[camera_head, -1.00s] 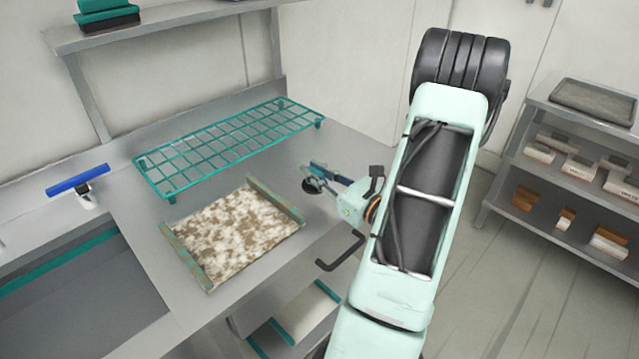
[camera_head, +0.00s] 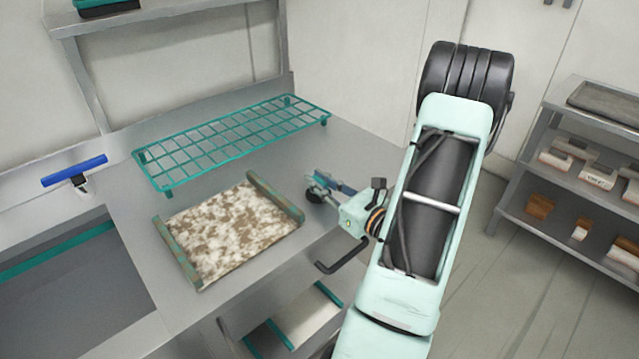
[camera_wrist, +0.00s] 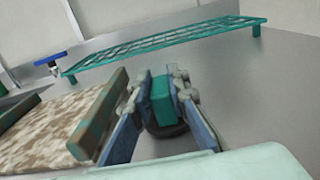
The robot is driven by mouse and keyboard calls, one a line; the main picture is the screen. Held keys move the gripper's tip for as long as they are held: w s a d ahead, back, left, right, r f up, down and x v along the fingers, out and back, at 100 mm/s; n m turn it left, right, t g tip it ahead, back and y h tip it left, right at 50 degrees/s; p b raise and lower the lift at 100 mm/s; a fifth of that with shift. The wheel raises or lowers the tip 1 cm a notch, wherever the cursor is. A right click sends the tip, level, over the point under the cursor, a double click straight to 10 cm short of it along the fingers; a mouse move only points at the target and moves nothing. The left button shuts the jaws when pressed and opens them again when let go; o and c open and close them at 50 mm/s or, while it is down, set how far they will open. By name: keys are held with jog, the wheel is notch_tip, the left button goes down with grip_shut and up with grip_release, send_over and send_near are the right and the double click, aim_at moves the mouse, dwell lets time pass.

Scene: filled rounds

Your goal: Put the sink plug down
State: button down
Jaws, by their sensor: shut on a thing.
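The sink plug, a dark round disc (camera_head: 314,196) with a teal block-shaped grip (camera_wrist: 161,100), is held in my gripper (camera_head: 322,187). In the wrist view the two blue fingers of my gripper (camera_wrist: 160,84) are shut on the teal grip from both sides. The dark disc hangs below the grip, close over the grey counter (camera_head: 215,190). I cannot tell whether it touches the surface. Part of the disc is hidden by the fingers.
A mottled brown-and-white mat-like board (camera_head: 235,228) with green-brown end bars lies just left of the plug. A teal wire rack (camera_head: 232,140) stands behind. A blue-handled squeegee-like tool (camera_head: 75,171) is at far left, by the sink basin (camera_head: 70,285). Bare counter surrounds the plug's right side.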

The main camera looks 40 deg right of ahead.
jog(key=shift+f, duration=0.15)
jog(key=c, duration=1.8)
grip_release()
jog(key=shift+c, duration=0.2)
